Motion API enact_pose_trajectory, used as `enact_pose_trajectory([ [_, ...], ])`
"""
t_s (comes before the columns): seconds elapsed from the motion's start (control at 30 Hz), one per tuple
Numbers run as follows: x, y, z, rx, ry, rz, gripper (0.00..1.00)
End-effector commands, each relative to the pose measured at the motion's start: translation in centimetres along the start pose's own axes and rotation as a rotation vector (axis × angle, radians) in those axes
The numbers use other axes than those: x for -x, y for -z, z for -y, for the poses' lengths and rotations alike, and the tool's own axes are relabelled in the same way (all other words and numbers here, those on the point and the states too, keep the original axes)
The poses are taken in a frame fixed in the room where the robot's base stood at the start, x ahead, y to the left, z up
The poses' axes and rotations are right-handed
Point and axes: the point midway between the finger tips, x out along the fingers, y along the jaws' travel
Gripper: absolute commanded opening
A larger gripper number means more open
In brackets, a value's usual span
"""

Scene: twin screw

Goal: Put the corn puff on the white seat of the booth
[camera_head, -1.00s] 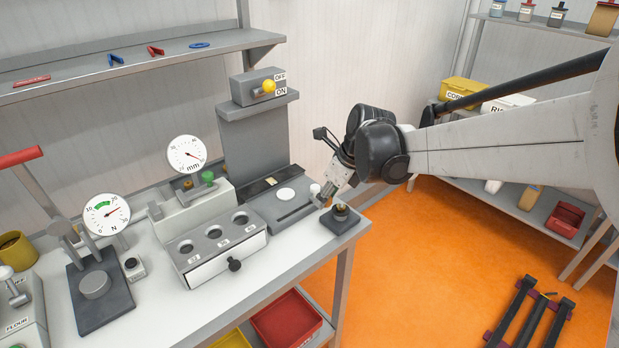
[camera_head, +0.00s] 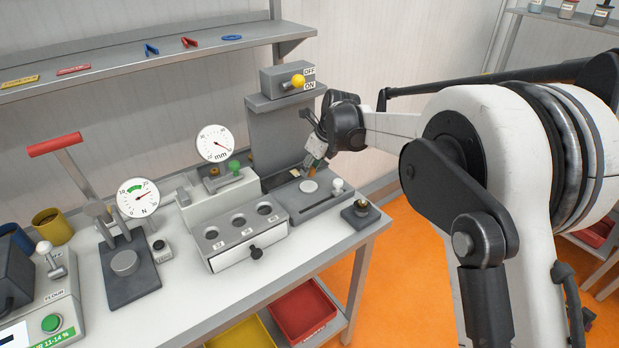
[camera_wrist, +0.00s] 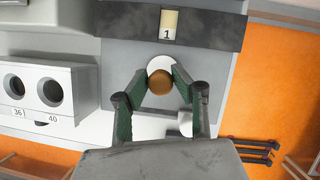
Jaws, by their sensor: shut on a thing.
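The corn puff (camera_wrist: 160,83) is a brown ball between the green-padded fingers of my gripper (camera_wrist: 161,92) in the wrist view. My gripper is shut on it. Behind the puff is the white round seat (camera_wrist: 157,63), partly covered by the puff and fingers. In the head view my gripper (camera_head: 311,168) is tilted down just above the white seat (camera_head: 309,186), at the grey booth (camera_head: 290,135). The gap between puff and seat is hard to judge.
A white-knobbed lever (camera_head: 337,185) stands right of the seat. A small dark stand (camera_head: 360,213) sits at the table's right corner. A gauge block with three holes (camera_head: 238,232) is to the left. The switch box (camera_head: 287,79) overhangs the booth's back.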

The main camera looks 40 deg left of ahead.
Motion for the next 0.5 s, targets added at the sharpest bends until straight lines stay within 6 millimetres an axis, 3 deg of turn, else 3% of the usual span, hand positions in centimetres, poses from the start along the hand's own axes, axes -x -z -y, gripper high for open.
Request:
enact_pose_trajectory([
  [0.5,-4.2,1.4,0.1,0.001,0.000,0.000,0.16],
])
